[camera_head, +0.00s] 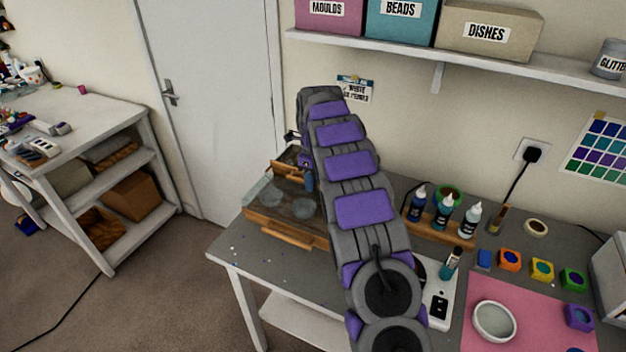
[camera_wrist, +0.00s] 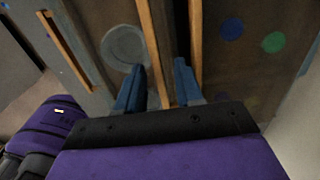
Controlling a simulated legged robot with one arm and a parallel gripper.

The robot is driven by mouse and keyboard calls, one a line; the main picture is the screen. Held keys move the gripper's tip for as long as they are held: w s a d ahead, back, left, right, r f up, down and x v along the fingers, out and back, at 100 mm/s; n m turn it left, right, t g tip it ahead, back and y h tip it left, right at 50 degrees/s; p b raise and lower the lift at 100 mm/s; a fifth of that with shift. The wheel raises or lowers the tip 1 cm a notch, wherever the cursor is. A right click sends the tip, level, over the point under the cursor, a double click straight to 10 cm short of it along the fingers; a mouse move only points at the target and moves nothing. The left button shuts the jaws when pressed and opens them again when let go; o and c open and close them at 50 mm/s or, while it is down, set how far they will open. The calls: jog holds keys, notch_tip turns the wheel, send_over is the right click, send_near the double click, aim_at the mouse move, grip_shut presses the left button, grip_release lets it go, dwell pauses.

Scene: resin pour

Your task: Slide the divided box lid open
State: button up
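The divided box (camera_head: 250,215) sits at the left end of the grey table in the head view, with a wooden bar along its front. Its top looks dark and see-through, with pale round shapes showing in it. My arm covers its right side. In the wrist view a wooden strip (camera_wrist: 150,35) runs between my gripper's (camera_wrist: 158,80) two blue fingers, which are apart. A second wooden strip (camera_wrist: 195,35) passes by the right finger. Contact with either strip cannot be told. The fingertips are small in the head view, near a wooden piece (camera_head: 287,172) at the box's back.
Several bottles (camera_head: 443,212) stand in a wooden rack right of my arm. A pink mat (camera_head: 480,285) with a white bowl (camera_head: 494,320) lies at the front right. A shelf (camera_head: 400,52) with boxes hangs above. The table's front left corner is mostly clear.

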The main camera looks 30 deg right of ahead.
grip_shut()
dwell(1.4)
